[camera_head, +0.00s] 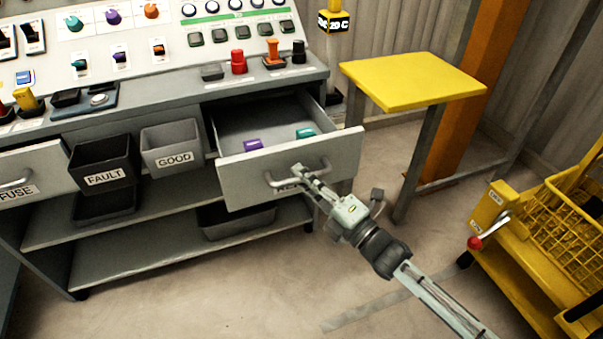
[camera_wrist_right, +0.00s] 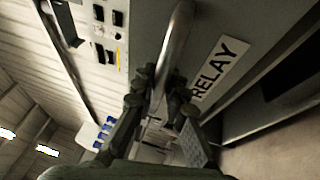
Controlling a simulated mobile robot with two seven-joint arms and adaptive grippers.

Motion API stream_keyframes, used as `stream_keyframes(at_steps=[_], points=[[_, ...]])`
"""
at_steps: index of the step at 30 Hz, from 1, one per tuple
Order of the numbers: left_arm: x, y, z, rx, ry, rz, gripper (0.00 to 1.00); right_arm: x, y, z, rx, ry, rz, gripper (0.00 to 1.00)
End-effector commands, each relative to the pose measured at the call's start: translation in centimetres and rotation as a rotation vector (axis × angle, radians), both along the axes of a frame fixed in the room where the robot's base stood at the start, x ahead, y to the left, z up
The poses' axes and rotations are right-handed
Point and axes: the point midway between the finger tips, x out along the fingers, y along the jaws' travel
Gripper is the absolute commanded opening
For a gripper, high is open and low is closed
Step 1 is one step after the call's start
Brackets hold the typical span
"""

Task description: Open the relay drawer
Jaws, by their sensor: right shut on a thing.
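The relay drawer (camera_head: 235,172) is pulled out of the grey console, and its inside shows. A purple relay (camera_head: 253,145) and a teal relay (camera_head: 305,133) lie in it. My right gripper (camera_head: 298,172) is shut on the bar handle (camera_head: 277,184) at the drawer's front. In the right wrist view the fingers (camera_wrist_right: 160,100) close around the handle (camera_wrist_right: 178,45), beside the RELAY label (camera_wrist_right: 213,68). In the head view my gripper covers most of that label. My left gripper is not in view.
The FUSE drawer (camera_head: 40,168) is at the left. A FAULT bin (camera_head: 104,160) and a GOOD bin (camera_head: 171,144) stand between the drawers. A yellow-topped table (camera_head: 410,80) is to the right, and a yellow cart (camera_head: 530,240) stands farther right. Open floor lies in front.

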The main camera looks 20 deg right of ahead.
Motion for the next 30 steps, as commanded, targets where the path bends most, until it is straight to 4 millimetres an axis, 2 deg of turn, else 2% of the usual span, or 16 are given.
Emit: stream_keyframes(at_steps=[7, 8, 12, 23, 26, 30], points=[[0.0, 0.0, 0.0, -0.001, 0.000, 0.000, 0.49, 0.0, 0.0, 0.0, 0.000, 0.000, 0.000, 0.00], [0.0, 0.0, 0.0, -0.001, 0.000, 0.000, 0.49, 0.0, 0.0, 0.0, 0.000, 0.000, 0.000, 0.16], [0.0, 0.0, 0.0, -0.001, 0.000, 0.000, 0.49, 0.0, 0.0, 0.0, 0.000, 0.000, 0.000, 0.33], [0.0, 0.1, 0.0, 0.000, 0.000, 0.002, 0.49, -0.3, -0.2, -0.1, 0.000, 0.001, -0.001, 0.34], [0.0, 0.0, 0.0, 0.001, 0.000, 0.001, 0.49, -1.3, -0.6, -0.4, -0.001, 0.004, -0.001, 0.34], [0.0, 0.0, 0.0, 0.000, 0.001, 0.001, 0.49, -3.8, -1.7, -0.9, 0.001, 0.006, -0.001, 0.34]])
